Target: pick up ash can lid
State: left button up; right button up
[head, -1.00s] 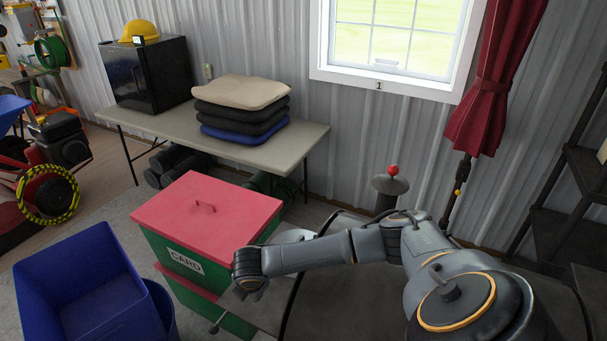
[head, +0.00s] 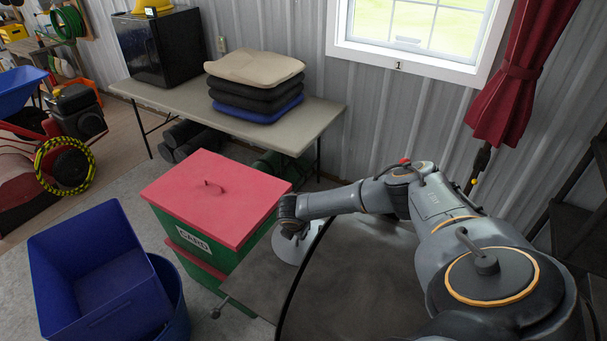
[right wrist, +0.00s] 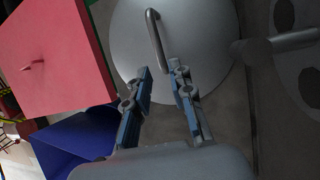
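A round light-grey lid (right wrist: 200,70) with a bent metal bar handle (right wrist: 156,38) fills the top middle of the right wrist view. In the head view a pale part of the lid (head: 285,247) shows under my right wrist, beside the red-topped box. My right gripper (right wrist: 160,68) is open and empty. Its two blue-grey fingers point at the lid, with the tips just below the handle in the picture; I cannot tell whether they touch the lid. In the head view my right arm hides most of the lid. My left gripper is not in view.
A green box with a red lid (head: 215,195), labelled CARD, stands close left of my right wrist. A blue bin (head: 60,255) is at the lower left. A folding table (head: 180,98) with stacked cushions (head: 255,85) stands behind. A dark shelf (head: 580,225) is at the right.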

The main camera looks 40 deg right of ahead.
jog(key=shift+f, duration=0.2)
jog(key=shift+d+f+p, duration=0.15)
jog(key=shift+f+p, duration=0.1)
jog(key=shift+p, duration=0.1)
jog(key=shift+x, duration=2.05)
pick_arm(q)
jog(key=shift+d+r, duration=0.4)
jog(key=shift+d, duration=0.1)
pick_arm(e)
jog(key=shift+s, duration=0.1)
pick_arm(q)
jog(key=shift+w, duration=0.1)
pick_arm(e)
grip_shut()
